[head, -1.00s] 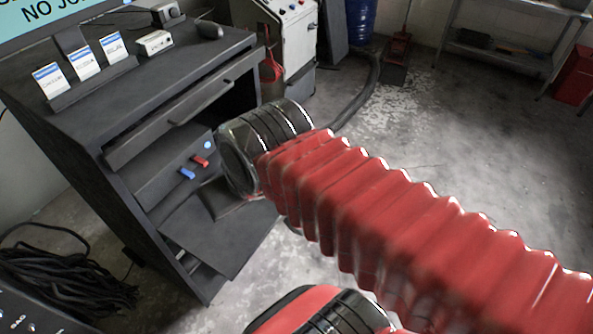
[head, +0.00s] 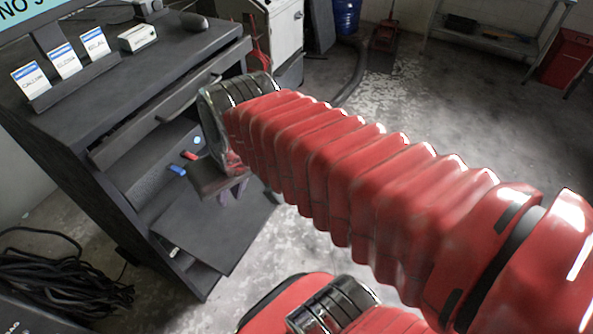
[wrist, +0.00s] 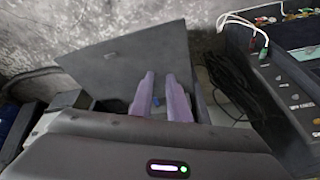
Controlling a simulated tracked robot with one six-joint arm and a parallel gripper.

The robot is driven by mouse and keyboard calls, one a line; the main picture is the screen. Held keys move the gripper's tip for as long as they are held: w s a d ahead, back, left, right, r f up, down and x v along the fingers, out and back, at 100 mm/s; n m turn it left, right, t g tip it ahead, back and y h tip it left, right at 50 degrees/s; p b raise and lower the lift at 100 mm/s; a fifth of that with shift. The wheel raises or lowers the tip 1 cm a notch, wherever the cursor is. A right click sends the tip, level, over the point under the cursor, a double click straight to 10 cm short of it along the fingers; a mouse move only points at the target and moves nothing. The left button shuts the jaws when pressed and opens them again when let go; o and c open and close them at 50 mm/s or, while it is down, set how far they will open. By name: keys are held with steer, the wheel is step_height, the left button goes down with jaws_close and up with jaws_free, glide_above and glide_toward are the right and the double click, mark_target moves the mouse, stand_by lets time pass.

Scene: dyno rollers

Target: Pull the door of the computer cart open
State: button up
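The computer cart (head: 70,120) is dark grey and stands at the left in the head view. Its door (head: 205,235), a flat grey panel low on the cart, stands away from the frame, with a gap at its lower left. My gripper (head: 232,192) is beside the door's upper part, its purple fingers partly hidden by my wrist. In the wrist view the two fingers (wrist: 159,75) are apart, with nothing seen gripped. The door (wrist: 100,65) spreads behind and left of them, with a small dark handle on it. I cannot tell whether the fingers touch the door.
A drawer with a handle (head: 165,115) and an open shelf holding red and blue items (head: 178,170) are above the door. Black cables (head: 65,285) lie on the floor at left. A white cabinet (head: 275,25) stands behind the cart.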

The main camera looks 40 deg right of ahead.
steer(key=w+d+f+m+y, duration=0.2)
steer(key=d+f+m+y, duration=0.3)
steer(key=d+f, duration=0.5)
steer(key=w+d+f+m+y, duration=0.2)
steer(key=d+f+m+y, duration=0.35)
steer(key=f, duration=0.75)
steer(key=d+f+m+t+h, duration=0.1)
steer(key=d+f+t+h, duration=0.1)
steer(key=d+f+t, duration=0.3)
steer(key=s+d+f+m+t+h, duration=0.1)
steer(key=d+f+t, duration=0.5)
steer(key=d, duration=0.8)
steer(key=t+h, duration=0.1)
steer(key=t, duration=0.2)
steer(key=shift+s+d+f+m+t, duration=0.25)
steer(key=shift+s+f+m+t, duration=0.05)
steer(key=shift+m+t, duration=0.1)
steer(key=shift+w+a, duration=0.1)
steer(key=shift+w, duration=0.05)
steer(key=x, duration=1.3)
steer(key=shift+w, duration=0.3)
